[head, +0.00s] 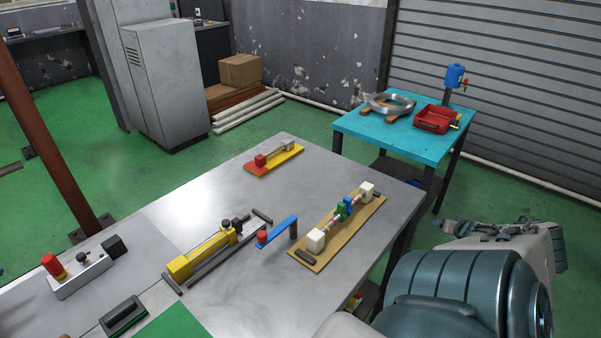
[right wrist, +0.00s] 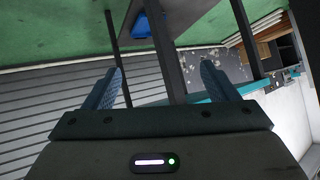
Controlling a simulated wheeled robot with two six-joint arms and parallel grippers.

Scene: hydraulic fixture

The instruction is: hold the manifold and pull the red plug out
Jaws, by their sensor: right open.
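A pale grey block (head: 85,276), which looks like the manifold, sits on the metal table at the lower left in the head view. A red plug (head: 53,266) with a yellow band stands up from its left end. A black knob and a black end piece are on its right part. My right gripper (right wrist: 158,84) is open and empty in the right wrist view, with its two blue fingers wide apart. My right arm is off the table's right side in the head view, far from the block. My left gripper is not in view.
The metal table (head: 215,185) also holds a yellow cylinder fixture (head: 195,255), a blue bar (head: 278,231), a wooden board with white blocks (head: 315,241) and a yellow-red plate (head: 273,162). A turquoise table (head: 365,131) with a red tray (head: 437,119) stands behind at right.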

